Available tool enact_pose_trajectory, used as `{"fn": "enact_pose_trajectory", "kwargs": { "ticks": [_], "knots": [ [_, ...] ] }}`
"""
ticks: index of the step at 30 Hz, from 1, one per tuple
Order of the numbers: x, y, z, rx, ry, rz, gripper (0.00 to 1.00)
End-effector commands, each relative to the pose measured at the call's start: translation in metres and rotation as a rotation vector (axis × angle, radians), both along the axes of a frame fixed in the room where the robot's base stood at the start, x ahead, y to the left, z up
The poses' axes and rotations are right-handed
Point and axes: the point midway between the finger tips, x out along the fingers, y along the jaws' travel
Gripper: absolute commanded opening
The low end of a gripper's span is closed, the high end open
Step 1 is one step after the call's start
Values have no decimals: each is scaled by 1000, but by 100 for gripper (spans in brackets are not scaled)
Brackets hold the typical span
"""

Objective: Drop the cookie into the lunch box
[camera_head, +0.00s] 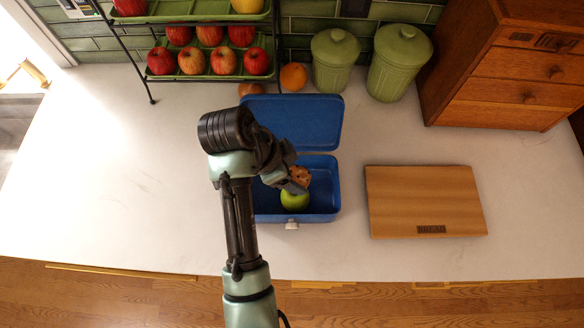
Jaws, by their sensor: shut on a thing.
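The blue lunch box (325,198) stands open on the white counter, its lid (318,120) raised toward the back. A green apple (294,200) lies inside it. My gripper (297,181) is over the lunch box and shut on a brown cookie (301,174). The cookie appears above and just behind the green apple in the picture; its exact height over the box floor cannot be told. My arm hides the left part of the lunch box.
A wooden cutting board (425,200) lies to the right. Two green canisters (398,62) and a wooden drawer cabinet (510,70) stand behind. A tiered rack (210,78) of apples is at the back left, with oranges (293,77) beside it. The left counter is clear.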

Motion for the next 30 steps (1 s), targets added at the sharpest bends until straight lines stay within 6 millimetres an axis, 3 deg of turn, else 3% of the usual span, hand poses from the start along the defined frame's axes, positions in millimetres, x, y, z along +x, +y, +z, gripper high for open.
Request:
{"fn": "enact_pose_trajectory", "kwargs": {
  "ticks": [3,13,14,18,26,30],
  "knots": [
    [0,0,-15,0,0,0,57],
    [0,0,-15,0,0,1,57],
    [0,0,-15,0,0,1,76],
    [0,0,-15,0,0,1,100],
    [0,0,-14,0,0,1,100],
    [-1,5,-4,0,-3,2,100]
  ]
}}
